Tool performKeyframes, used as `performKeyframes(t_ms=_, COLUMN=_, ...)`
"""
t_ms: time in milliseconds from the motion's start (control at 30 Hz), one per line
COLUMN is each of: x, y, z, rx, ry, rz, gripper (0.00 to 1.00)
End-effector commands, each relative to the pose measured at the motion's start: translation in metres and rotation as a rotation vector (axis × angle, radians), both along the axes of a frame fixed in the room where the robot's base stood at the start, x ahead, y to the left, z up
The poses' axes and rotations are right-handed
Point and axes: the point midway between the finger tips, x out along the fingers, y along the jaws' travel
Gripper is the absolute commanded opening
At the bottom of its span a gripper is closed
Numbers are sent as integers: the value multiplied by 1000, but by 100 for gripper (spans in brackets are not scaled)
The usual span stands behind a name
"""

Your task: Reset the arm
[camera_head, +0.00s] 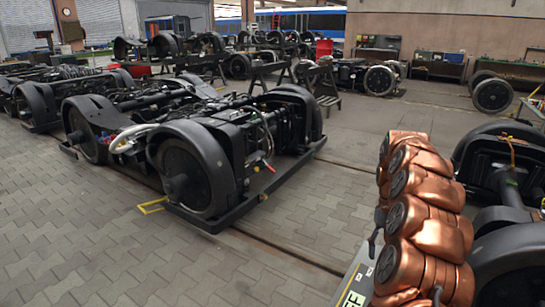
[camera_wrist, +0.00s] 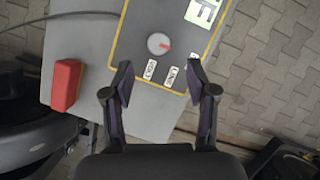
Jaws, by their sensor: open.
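My gripper (camera_wrist: 160,78) is open and empty in the wrist view, its two dark fingers spread over the near edge of a grey control panel (camera_wrist: 128,40) with a yellow border. A round grey knob (camera_wrist: 159,44) with a red mark sits on the panel, just beyond the fingertips. Two small white labels lie between the knob and the fingers. My copper-coloured arm (camera_head: 425,215) fills the right of the head view. The panel shows partly at its lower left (camera_head: 352,295). I cannot make out the fingers in the head view.
A red block (camera_wrist: 66,85) lies on the grey surface (camera_wrist: 88,60) left of the panel, with a dark cable behind it. A large black bogie (camera_head: 200,145) stands left of the arm, and another bogie (camera_head: 510,190) is close on the right. Paved floor (camera_head: 330,200) lies between.

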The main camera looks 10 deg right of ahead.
Motion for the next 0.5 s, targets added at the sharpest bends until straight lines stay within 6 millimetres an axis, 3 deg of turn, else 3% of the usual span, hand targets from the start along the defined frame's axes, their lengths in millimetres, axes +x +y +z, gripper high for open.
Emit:
performKeyframes(t_ms=233, x=-13, y=42, z=25, rx=25, ry=-32, rz=82, gripper=58)
performKeyframes(t_ms=500, x=-48, y=100, z=53, rx=47, ry=-66, rz=192, gripper=58)
